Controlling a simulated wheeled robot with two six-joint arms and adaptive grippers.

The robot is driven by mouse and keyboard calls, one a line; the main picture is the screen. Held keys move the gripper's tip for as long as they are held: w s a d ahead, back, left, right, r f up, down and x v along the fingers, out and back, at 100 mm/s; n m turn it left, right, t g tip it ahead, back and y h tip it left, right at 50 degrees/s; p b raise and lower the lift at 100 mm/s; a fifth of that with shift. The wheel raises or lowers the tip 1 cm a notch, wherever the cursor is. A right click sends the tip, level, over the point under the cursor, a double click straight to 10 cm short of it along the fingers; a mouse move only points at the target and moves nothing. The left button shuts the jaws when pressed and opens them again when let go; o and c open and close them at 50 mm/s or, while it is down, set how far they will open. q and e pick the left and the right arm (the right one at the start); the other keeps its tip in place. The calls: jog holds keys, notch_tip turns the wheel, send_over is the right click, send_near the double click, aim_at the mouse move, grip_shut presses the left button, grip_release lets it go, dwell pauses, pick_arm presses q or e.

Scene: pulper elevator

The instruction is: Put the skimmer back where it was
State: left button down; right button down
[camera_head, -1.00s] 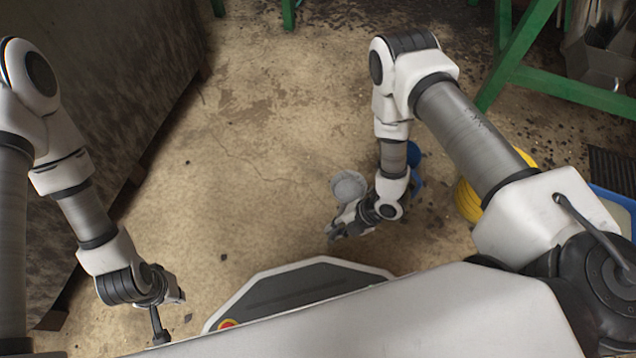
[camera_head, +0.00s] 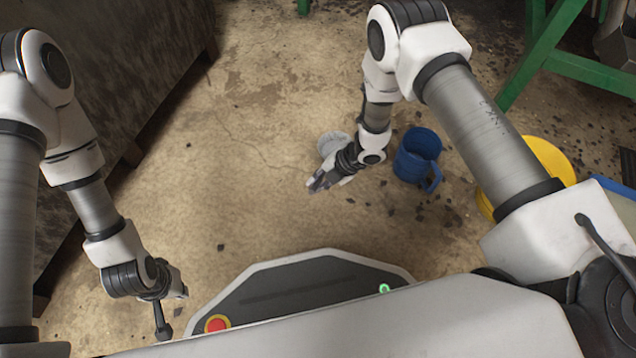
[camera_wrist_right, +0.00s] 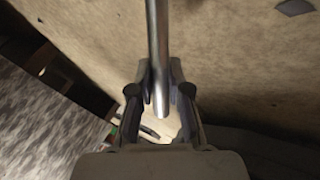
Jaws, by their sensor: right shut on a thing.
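The skimmer's round grey head (camera_head: 333,145) shows just behind my right gripper (camera_head: 322,182) in the head view, held above the floor. In the right wrist view, its straight metal handle (camera_wrist_right: 158,45) runs down from the top edge between the two fingers of my right gripper (camera_wrist_right: 160,92), which is shut on it. The handle's end shows between the fingers; the head is out of that view. My left gripper (camera_head: 168,295) hangs at the lower left, apart from any object, and its fingers are too small and turned to read.
A blue jug (camera_head: 418,158) stands on the floor right of my right gripper. A yellow container (camera_head: 545,160) stands farther right, partly behind my arm. A green frame (camera_head: 590,72) is at upper right; a dark wall-like structure (camera_head: 140,60) is at upper left.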

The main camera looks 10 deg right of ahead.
jog(key=shift+f, duration=0.15)
jog(key=c, duration=1.1)
grip_release()
jog(key=shift+r, duration=0.35)
jog(key=p+v, duration=0.7)
jog(key=v, duration=0.4)
jog(key=shift+s+d+r, duration=0.1)
jog(key=shift+d+r, duration=0.1)
jog(key=shift+d, duration=0.1)
